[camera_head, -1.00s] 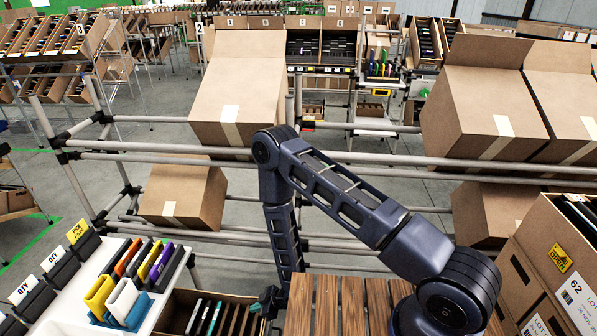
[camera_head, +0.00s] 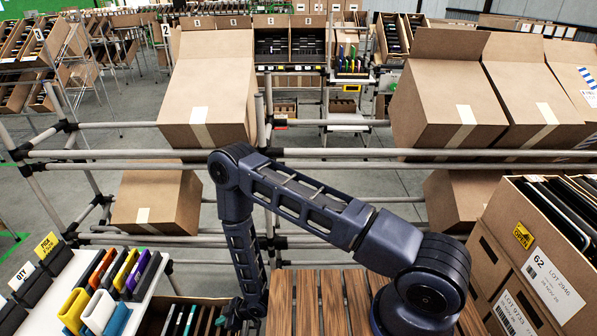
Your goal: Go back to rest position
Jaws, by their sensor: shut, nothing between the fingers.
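My gripper (camera_head: 232,314) is at the bottom of the head view, at the lower end of my bent arm. It is small and partly hidden behind my forearm link, and its fingers look closed with nothing held. It hangs at the left edge of the brown slatted wooden surface (camera_head: 306,303), beside an open carton (camera_head: 150,322) holding several thin upright items. I cannot tell how high it is above the carton.
A white table (camera_head: 150,283) with colored upright items is at left. A pipe rack (camera_head: 330,153) crosses behind my arm, bearing tilted cartons (camera_head: 222,85) (camera_head: 440,110). Labeled cartons (camera_head: 540,270) filled with dark items stand close at right.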

